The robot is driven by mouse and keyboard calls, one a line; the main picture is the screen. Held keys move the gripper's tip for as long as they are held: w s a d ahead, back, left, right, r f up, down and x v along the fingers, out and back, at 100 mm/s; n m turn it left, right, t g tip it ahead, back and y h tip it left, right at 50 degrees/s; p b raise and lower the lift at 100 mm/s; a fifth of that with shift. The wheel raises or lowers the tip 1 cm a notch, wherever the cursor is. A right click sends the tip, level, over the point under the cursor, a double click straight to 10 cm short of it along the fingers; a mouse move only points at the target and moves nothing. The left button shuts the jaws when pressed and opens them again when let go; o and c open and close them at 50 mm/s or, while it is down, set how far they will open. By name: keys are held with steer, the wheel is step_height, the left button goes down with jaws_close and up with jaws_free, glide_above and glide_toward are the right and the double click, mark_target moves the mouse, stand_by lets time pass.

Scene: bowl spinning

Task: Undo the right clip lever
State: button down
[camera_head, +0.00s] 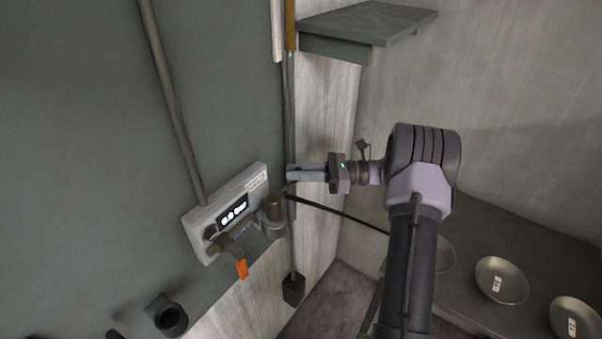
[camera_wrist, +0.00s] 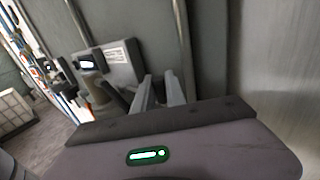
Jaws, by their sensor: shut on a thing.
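My gripper (camera_head: 290,174) reaches in from the right, at the right end of a grey wall unit (camera_head: 213,224) with a lit display. The fingers also show in the wrist view (camera_wrist: 159,92), pointing toward the unit's lower right. They are shut on a thin dark part beside the coupling, apparently the right clip lever; the fingers hide most of it, and a small gap shows between them. A brown-topped cylindrical coupling (camera_head: 273,212) sits below and left of my fingertips. A valve handle with an orange end (camera_head: 242,268) hangs lower left.
A thin black line (camera_head: 340,213) runs from near the coupling to the right, behind my arm. A vertical pipe (camera_head: 292,240) stands close to my fingertips. A grey shelf (camera_head: 370,24) is above. Metal bowls (camera_head: 500,279) lie on a dark surface at right.

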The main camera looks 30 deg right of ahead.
steer(key=shift+w, duration=0.1)
stand_by(0.4)
steer(key=c, duration=1.4)
jaws_free()
steer(key=shift+a, duration=0.1)
steer(key=p+v, duration=0.2)
steer(key=v, duration=1.5)
steer(key=shift+d, duration=0.25)
